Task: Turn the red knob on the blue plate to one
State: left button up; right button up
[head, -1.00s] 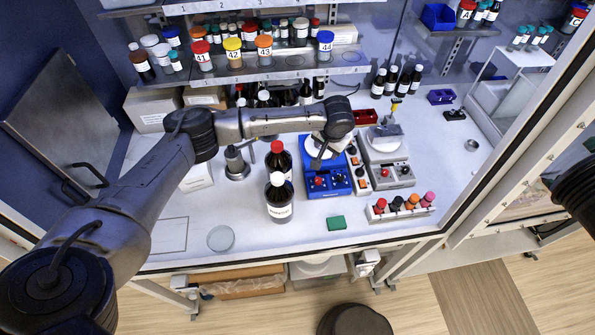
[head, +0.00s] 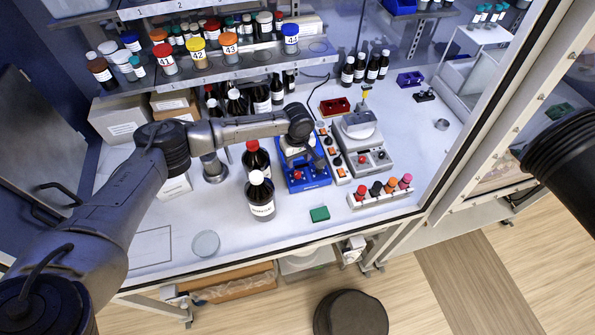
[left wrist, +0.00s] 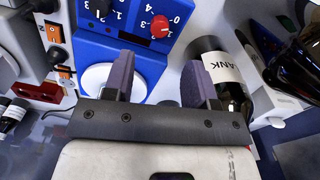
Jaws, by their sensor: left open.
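The blue plate (head: 310,182) is a blue box with a round white top, standing on the white bench. Its red knob (head: 297,175) is on the front panel and also shows in the left wrist view (left wrist: 160,27), with printed numbers around it. I cannot tell which number it points at. A black knob (left wrist: 101,6) sits beside it. My left gripper (head: 314,157) is above the blue plate. In the left wrist view its dark fingers (left wrist: 161,82) are apart with nothing between them, clear of the red knob. My right gripper is out of view.
Dark bottles with a red cap (head: 257,160) and a white cap (head: 261,199) stand just left of the blue plate. A grey device (head: 370,158) stands to its right. Shelves hang behind.

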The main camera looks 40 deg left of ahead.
aim_at(297, 173)
pick_arm(q)
notch_tip(297, 173, down, 8)
jog(key=shift+f, duration=0.1)
dwell(0.4)
jog(key=shift+c, duration=0.2)
jog(key=c, duration=0.9)
